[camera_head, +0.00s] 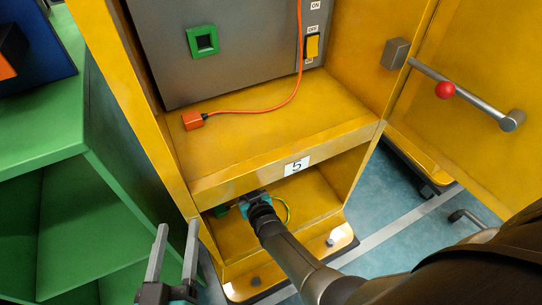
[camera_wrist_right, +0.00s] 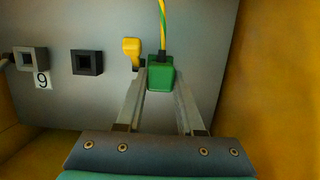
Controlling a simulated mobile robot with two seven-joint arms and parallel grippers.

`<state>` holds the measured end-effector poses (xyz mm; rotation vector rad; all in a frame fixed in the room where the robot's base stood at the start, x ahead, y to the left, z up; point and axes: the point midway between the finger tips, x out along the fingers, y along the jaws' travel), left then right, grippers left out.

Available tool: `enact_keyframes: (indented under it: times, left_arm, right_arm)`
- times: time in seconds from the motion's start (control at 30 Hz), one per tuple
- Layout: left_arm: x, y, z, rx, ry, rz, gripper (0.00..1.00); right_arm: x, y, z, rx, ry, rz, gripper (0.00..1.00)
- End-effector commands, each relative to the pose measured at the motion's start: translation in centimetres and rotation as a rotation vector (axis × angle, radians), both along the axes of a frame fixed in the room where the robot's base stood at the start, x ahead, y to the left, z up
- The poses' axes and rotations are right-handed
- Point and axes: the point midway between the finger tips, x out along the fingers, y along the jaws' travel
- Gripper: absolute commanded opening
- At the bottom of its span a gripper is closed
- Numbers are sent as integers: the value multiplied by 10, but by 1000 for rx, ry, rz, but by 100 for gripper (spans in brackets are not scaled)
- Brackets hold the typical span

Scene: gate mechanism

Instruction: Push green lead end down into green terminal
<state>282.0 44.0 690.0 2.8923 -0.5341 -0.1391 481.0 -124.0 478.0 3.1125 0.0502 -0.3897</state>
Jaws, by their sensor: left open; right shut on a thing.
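The green lead end (camera_wrist_right: 160,74) is a green block with a yellow-green wire (camera_wrist_right: 163,30) coming out of it, in the right wrist view. My right gripper (camera_wrist_right: 160,80) is shut on it, one finger on each side, in front of a grey panel. In the head view my right gripper (camera_head: 246,203) reaches into the lower compartment of the yellow cabinet. No separate green terminal shows beside the block, and I cannot tell whether one is behind it. A green square socket (camera_head: 203,40) is on the upper grey panel. My left gripper (camera_head: 176,235) is open and empty at lower left.
The lower panel carries a black square socket (camera_wrist_right: 87,62), a grey square socket (camera_wrist_right: 31,59) and a yellow part (camera_wrist_right: 132,50). An orange plug (camera_head: 193,120) lies on the upper shelf. The yellow door (camera_head: 490,70) stands open at right. A green shelf (camera_head: 50,135) stands left.

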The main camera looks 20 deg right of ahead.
Motion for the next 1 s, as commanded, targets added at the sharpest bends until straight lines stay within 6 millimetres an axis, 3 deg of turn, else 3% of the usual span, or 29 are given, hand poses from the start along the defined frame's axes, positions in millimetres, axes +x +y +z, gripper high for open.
enact_keyframes:
  times: [1.0]
  left_arm:
    - [0, 0, -9, 0, 0, 0, 57]
  right_arm:
    - [17, 1, 0, 0, -1, 0, 0]
